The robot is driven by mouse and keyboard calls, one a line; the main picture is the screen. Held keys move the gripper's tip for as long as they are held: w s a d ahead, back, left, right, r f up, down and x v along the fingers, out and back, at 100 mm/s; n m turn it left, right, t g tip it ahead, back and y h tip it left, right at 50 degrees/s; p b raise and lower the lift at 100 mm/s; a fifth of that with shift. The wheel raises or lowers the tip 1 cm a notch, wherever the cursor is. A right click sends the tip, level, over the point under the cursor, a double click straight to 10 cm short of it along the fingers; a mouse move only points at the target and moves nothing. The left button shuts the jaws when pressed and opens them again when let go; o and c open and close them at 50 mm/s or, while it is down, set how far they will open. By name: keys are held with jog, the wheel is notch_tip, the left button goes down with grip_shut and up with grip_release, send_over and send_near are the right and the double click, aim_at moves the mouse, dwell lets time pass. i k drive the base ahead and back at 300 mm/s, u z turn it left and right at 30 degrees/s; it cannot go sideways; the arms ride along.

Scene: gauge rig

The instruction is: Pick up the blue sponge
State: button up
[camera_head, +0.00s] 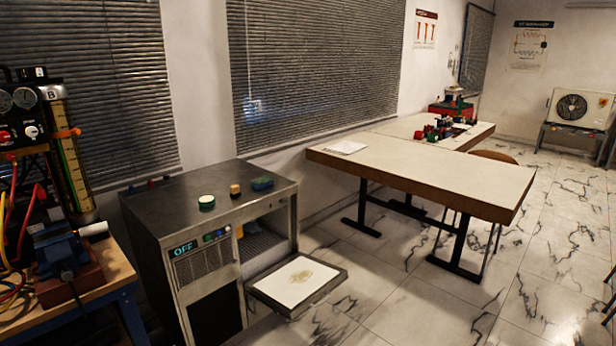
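A small blue block that looks like the blue sponge (262,184) lies on the metal top of a grey cabinet (165,205), near its right edge. A small orange-tan block (235,190) stands just left of it. A round green and white item (206,202) sits further left, near the front edge of the top. The three things are apart from each other. My gripper does not show in this view.
The cabinet has an "OFF" display (183,249) and a lowered front door (298,281) sticking out. A workbench with a blue vise (62,249) stands at left. A long white-topped table (430,175) stands at right. Marble floor (400,300) is clear in front.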

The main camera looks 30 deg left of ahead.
aim_at(260, 184)
jog(key=z, duration=0.05)
jog(key=i, duration=1.55)
jog(key=u, duration=0.85)
jog(key=i, duration=0.85)
jog(key=u, duration=0.95)
